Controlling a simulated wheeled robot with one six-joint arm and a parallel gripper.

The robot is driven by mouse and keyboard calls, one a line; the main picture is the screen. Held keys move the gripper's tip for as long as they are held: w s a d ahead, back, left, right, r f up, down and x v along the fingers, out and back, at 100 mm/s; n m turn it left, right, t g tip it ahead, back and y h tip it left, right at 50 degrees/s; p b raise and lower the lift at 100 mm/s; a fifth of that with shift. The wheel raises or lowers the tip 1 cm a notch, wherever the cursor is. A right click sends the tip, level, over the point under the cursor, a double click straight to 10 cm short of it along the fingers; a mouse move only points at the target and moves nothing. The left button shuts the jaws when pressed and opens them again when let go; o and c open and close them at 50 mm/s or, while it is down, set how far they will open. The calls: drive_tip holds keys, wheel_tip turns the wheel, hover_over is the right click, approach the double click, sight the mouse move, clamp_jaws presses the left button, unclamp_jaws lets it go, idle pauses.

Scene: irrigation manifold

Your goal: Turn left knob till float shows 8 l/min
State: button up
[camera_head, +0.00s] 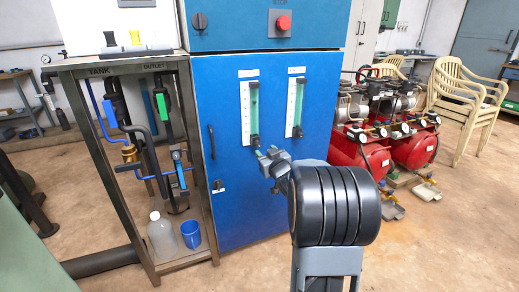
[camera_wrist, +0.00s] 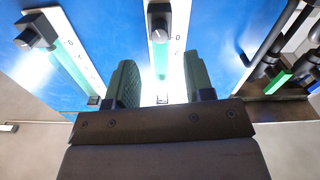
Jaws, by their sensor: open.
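The left flowmeter (camera_head: 250,105) is a white scale plate with a green-tinted tube on the blue cabinet door. Its dark left knob (camera_head: 255,142) sits at the tube's lower end. My gripper (camera_head: 266,154) is just below and right of this knob. In the wrist view, which looks inverted, the left knob (camera_wrist: 160,17) appears at top centre, lined up with the gap between the open, empty fingers of my gripper (camera_wrist: 162,80). I see no contact with the knob. The float and its reading are too small to make out.
A second flowmeter (camera_head: 294,105) with its own knob (camera_head: 297,132) is close by on the right. A pipe rack (camera_head: 150,140) stands left of the cabinet (camera_head: 225,150). Red compressors (camera_head: 365,150) stand to the right. Above is a red button (camera_head: 283,23).

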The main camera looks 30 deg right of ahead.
sight(259, 145)
drive_tip(key=shift+w+d+b, duration=0.2)
drive_tip(key=shift+w+b, duration=0.05)
drive_tip(key=shift+w, duration=1.3)
drive_tip(key=shift+w+d+b, duration=0.2)
drive_tip(key=shift+w, duration=1.3)
clamp_jaws()
drive_tip(key=shift+f+n+b, duration=0.25)
drive_tip(key=shift+n+b, duration=0.55)
drive_tip(key=shift+b, duration=0.1)
drive_tip(key=shift+r+n, duration=0.25)
drive_tip(key=shift+n, duration=0.35)
unclamp_jaws()
drive_tip(key=s+a+p, duration=0.2)
drive_tip(key=s, duration=1.1)
drive_tip(key=shift+s+p, duration=0.3)
drive_tip(key=shift+s, duration=0.05)
